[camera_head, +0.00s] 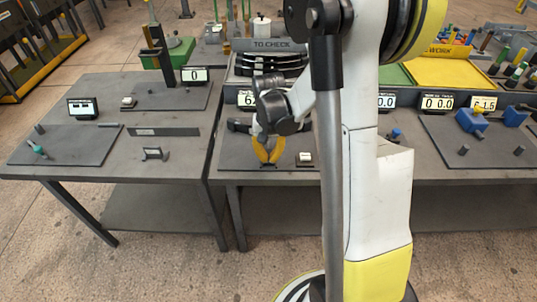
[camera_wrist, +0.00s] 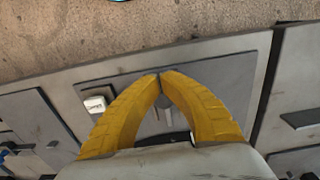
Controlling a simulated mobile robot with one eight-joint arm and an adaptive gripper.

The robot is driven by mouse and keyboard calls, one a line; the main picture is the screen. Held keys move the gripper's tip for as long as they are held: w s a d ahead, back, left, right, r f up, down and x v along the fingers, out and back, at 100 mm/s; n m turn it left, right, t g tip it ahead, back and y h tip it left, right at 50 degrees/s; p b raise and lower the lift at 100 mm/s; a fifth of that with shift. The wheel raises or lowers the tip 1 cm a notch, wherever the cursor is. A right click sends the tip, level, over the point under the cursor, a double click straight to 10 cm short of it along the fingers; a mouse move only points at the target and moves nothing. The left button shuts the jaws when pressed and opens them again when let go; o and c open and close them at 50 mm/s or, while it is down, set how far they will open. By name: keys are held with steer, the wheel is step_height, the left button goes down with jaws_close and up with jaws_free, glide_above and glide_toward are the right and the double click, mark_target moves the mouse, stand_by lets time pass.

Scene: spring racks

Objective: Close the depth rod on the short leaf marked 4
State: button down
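My gripper (camera_head: 267,161) has curved yellow fingers, pointing down over a dark plate (camera_head: 235,158) at the front of the middle bench. In the wrist view its fingertips (camera_wrist: 160,75) meet at a point, with no object clearly seen between them. A thin grey upright or rod-like part (camera_wrist: 163,108) shows behind the tips, between the fingers; I cannot tell whether they touch it. A small white-topped block (camera_head: 305,158) stands on the plate beside the gripper, and shows in the wrist view (camera_wrist: 95,103). I cannot make out a leaf marked 4 or clearly identify the depth rod.
A rack labelled TO CHECK (camera_head: 279,44) holding dark curved leaves (camera_head: 272,62) stands behind the gripper. Digital readouts (camera_head: 437,102) line the bench to the right. A left bench (camera_head: 90,165) carries another plate and display. My arm hides the bench's middle.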

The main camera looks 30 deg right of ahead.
mark_target(269, 151)
steer(key=shift+w+d, duration=0.1)
steer(key=shift+w, duration=0.05)
steer(key=shift+w+d, duration=0.45)
steer(key=shift+w, duration=0.2)
steer(key=shift+w+d, duration=0.4)
steer(key=shift+w, duration=0.2)
steer(key=shift+s, duration=0.15)
stand_by(0.6)
steer(key=shift+a, duration=0.1)
steer(key=shift+r, duration=0.25)
steer(key=shift+r+p, duration=2.15)
steer(key=shift+r, duration=1.15)
